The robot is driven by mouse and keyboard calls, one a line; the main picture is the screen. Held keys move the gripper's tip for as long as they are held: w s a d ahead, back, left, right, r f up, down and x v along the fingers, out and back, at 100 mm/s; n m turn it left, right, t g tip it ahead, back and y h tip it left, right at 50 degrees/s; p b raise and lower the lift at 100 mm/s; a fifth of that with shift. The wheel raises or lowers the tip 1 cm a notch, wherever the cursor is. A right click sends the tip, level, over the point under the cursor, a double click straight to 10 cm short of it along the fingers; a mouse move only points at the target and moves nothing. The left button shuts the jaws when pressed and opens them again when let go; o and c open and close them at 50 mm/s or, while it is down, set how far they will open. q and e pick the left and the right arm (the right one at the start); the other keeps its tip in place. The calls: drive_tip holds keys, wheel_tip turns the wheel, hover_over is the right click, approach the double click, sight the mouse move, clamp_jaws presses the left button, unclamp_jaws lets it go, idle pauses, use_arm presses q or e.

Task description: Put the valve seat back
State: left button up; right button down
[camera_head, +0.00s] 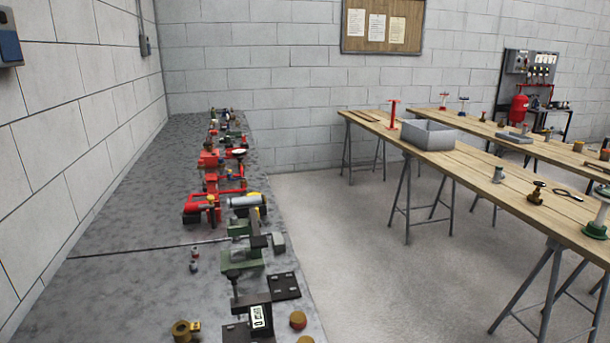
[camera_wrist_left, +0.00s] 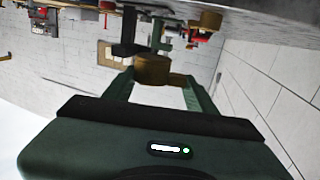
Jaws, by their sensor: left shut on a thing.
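In the left wrist view, which is upside down, my left gripper (camera_wrist_left: 152,88) is shut on a short, round, brass-brown piece, the valve seat (camera_wrist_left: 152,69). It is held between the two green fingers, apart from the bench top. Neither gripper can be made out in the head view, and my right gripper shows in no frame. In the head view, a green vise (camera_head: 240,262) stands on the long grey bench (camera_head: 130,215). A brass ring-like piece (camera_head: 182,331) and a brown round piece (camera_head: 298,320) lie near the front of the bench.
A black block with a white display (camera_head: 258,317) and a dark plate (camera_head: 284,286) are near the vise. Red pump parts (camera_head: 212,185) line the bench further back. Wooden trestle tables (camera_head: 465,155) stand across a clear floor aisle. A wall runs along the left.

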idle(0.5)
use_arm(q)
drive_tip(key=w+f+m+h, duration=0.1)
drive_tip(key=w+f, duration=0.2)
drive_tip(key=f, duration=0.2)
drive_tip(key=shift+w+f+h, duration=0.25)
drive_tip(key=shift+w+h, duration=0.05)
drive_tip(key=shift+h, duration=0.1)
drive_tip(key=p, duration=0.2)
approach(235, 342)
drive_tip(key=w+r, duration=0.1)
drive_tip(key=w, duration=0.1)
drive_tip(key=w+r, duration=0.1)
drive_tip(key=w, duration=0.1)
drive_tip(key=w+r, duration=0.2)
drive_tip(key=shift+w+d+r, duration=0.1)
drive_tip(key=shift+w+d, duration=0.05)
drive_tip(key=shift+d, duration=0.15)
drive_tip(key=w, duration=0.4)
drive_tip(key=shift+d+r, duration=0.1)
drive_tip(key=shift+d, duration=0.15)
drive_tip(key=shift+f+p, duration=0.45)
drive_tip(key=shift+p, duration=0.25)
drive_tip(key=shift+s+f, duration=0.1)
drive_tip(key=shift+f, duration=0.15)
drive_tip(key=shift+s, duration=0.1)
